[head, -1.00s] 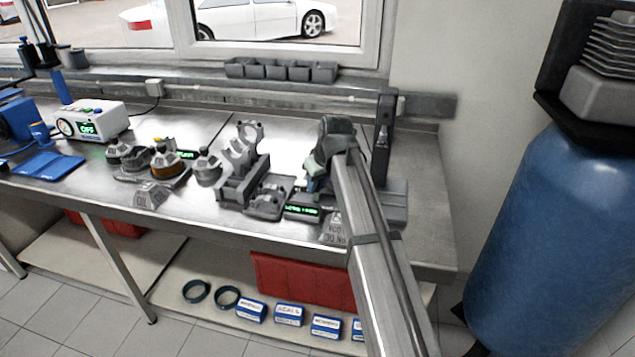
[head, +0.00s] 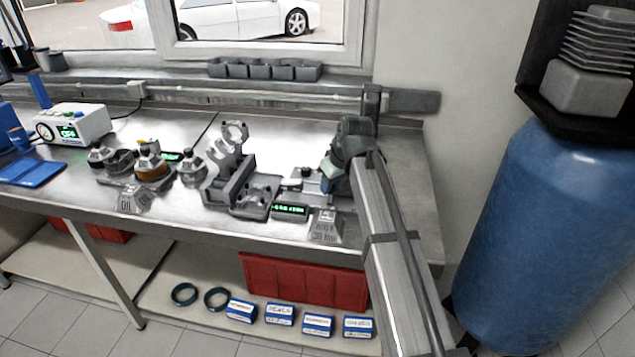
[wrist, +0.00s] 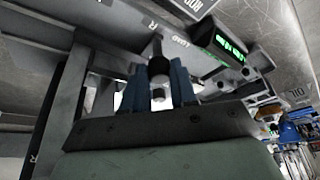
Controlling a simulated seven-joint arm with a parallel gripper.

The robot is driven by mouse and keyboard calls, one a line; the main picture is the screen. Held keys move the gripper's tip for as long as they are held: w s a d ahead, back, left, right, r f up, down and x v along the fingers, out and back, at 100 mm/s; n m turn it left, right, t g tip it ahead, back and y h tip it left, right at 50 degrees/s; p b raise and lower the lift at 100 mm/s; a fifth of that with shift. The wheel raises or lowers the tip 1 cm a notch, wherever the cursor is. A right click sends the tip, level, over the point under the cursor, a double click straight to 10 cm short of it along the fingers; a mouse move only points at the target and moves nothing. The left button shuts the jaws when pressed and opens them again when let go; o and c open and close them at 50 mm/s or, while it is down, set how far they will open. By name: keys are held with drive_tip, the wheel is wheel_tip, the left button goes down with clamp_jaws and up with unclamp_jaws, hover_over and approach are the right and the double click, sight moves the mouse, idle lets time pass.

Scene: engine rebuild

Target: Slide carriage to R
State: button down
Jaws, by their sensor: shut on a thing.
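My gripper (head: 328,172) is at the right end of the bench, over the grey fixture with the small green-lit display (head: 290,210). In the wrist view its two blue fingers (wrist: 157,80) are shut on a dark, round-ended knob or post (wrist: 158,66), which appears to be the carriage's handle. The carriage body is mostly hidden below the gripper and arm. In the wrist view a plate beside the knob carries the letters "R" and "LOAD". The display also shows in the wrist view (wrist: 228,45), its text too blurred to read.
A dark upright post (head: 371,103) stands behind my gripper. A grey engine block fixture (head: 228,185) is to the left, with several small pots beyond it. A grey torque-marked block (head: 325,226) sits at the front edge. Bare bench lies to the right.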

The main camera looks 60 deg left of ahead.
drive_tip(key=shift+w+d, duration=0.4)
drive_tip(key=c, duration=0.9)
unclamp_jaws()
drive_tip(key=v, duration=1.4)
drive_tip(key=shift+f, duration=0.15)
